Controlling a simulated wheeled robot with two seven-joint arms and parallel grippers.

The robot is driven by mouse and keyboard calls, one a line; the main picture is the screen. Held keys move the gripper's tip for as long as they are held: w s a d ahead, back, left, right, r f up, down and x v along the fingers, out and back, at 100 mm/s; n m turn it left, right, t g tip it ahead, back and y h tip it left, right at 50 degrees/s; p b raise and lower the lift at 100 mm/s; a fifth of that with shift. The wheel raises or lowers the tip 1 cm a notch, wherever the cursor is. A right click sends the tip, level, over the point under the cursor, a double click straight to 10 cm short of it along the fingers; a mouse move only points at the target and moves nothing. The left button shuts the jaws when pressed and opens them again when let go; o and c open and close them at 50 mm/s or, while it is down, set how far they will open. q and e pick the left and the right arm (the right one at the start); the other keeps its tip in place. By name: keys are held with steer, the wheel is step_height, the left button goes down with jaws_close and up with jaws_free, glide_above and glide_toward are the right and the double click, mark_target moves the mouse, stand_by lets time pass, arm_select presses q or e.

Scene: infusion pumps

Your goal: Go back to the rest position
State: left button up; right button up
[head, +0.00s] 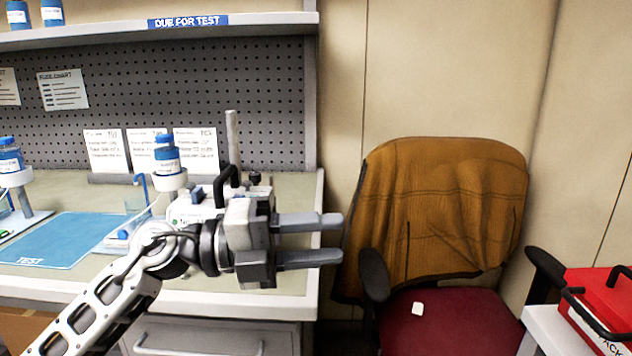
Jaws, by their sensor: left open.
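My left gripper (333,238) is in the middle of the head view, in front of the workbench's right end. Its two grey fingers point right, apart, with nothing between them. My left arm comes in from the lower left. Behind the gripper, an infusion pump (183,211) with a black handle stands on the bench, partly hidden by the gripper and wrist. A blue-capped bottle (167,160) sits in a holder above the pump. My right gripper is not in view.
A blue TEST mat (50,240) lies at left. A chair (440,210) with a brown jacket stands right of the gripper. A red case (600,300) sits on a white surface at far right.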

arm_select(q)
steer(key=s+a+f+n+t+y+p, duration=0.1)
steer(key=a+f+n+t+y, duration=0.55)
steer(key=n, duration=0.75)
steer(key=s+a+f+n+t+y+p, duration=0.1)
steer(key=a+f+n+t+y, duration=0.3)
steer(key=f+n+t, duration=0.85)
steer(key=s+a+f+n+g+y, duration=0.1)
steer(key=s+f+n+g+y, duration=0.1)
steer(key=s+f+n+g, duration=0.2)
steer(key=s+a+f+n+g+y, duration=0.2)
steer(key=s+f+n+g, duration=0.3)
steer(key=s+f, duration=0.5)
steer(key=shift+a+f+g, duration=0.25)
steer(key=shift+f+g, duration=0.15)
steer(key=shift+g, duration=0.1)
